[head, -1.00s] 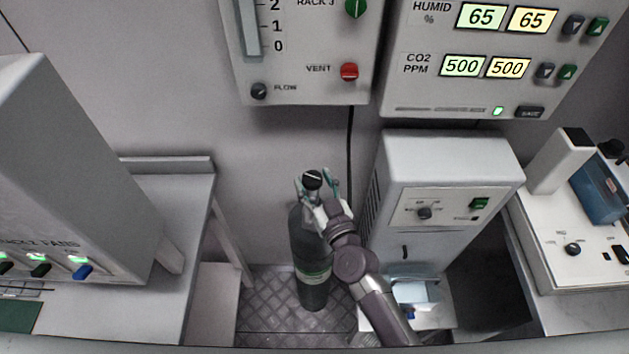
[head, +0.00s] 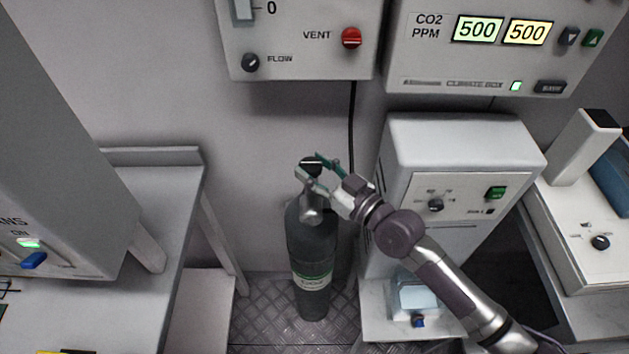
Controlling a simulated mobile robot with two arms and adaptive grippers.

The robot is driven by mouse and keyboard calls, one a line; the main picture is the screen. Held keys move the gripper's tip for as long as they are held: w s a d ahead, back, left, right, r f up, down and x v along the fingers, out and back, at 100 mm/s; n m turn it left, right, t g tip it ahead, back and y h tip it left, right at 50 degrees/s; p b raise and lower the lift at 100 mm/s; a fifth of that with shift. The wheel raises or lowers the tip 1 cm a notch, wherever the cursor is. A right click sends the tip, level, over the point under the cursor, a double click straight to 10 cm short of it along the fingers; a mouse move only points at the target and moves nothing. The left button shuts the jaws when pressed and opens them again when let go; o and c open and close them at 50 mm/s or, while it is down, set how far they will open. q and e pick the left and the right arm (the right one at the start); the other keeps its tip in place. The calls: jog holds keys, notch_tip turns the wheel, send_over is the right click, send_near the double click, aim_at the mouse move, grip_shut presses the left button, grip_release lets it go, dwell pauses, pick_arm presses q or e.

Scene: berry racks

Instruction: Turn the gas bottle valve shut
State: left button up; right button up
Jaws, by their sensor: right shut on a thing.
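The gas bottle (head: 308,255) is a tall dark grey cylinder with a green-and-white label band. It stands upright on the metal floor against the back wall. Its black round valve knob (head: 311,163) with a pale line across it is at the top. My right gripper (head: 313,168) reaches in from the lower right and is shut on the valve knob, its fingers on either side. The gripper covers part of the bottle's neck. My left gripper is not in view.
A white cabinet (head: 465,150) stands close to the right of the bottle. A grey bench (head: 155,205) is at the left. A control box (head: 300,62) with a red vent knob hangs above. A black cable (head: 351,125) runs down the wall behind.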

jog(key=shift+r, duration=0.1)
jog(key=o, duration=1.2)
jog(key=shift+c, duration=0.2)
jog(key=v, duration=1.2)
